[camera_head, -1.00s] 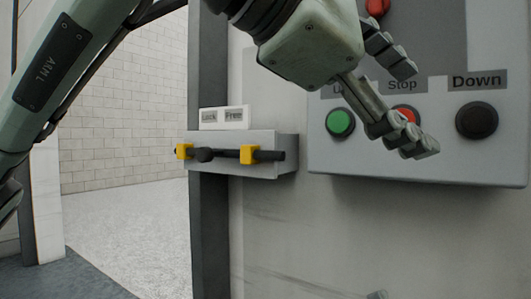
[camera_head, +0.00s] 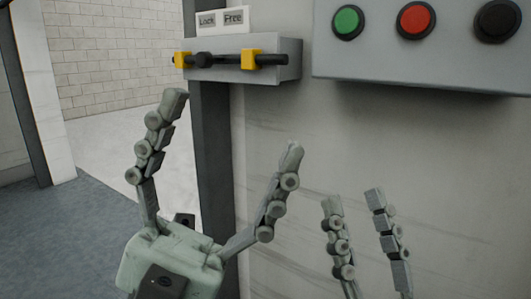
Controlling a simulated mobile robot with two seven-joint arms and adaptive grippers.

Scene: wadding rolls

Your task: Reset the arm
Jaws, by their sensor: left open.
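My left gripper (camera_head: 232,128) is at the lower left of the head view, pointing up with its two fingers spread wide. It is open and nothing is between the fingers. My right gripper (camera_head: 354,200) shows at the bottom, right of the left one, as two upright fingers with a gap between them. It looks open and empty. Its base is cut off by the lower edge. Both grippers appear below the control box and the latch, apart from them in the picture.
A grey control box (camera_head: 420,67) at the upper right bears green (camera_head: 347,22), red (camera_head: 416,20) and black (camera_head: 497,20) buttons. A bolt latch (camera_head: 228,60) with yellow brackets sits under a "Lock/Free" label (camera_head: 220,20). An opening onto pale floor (camera_head: 120,135) lies left.

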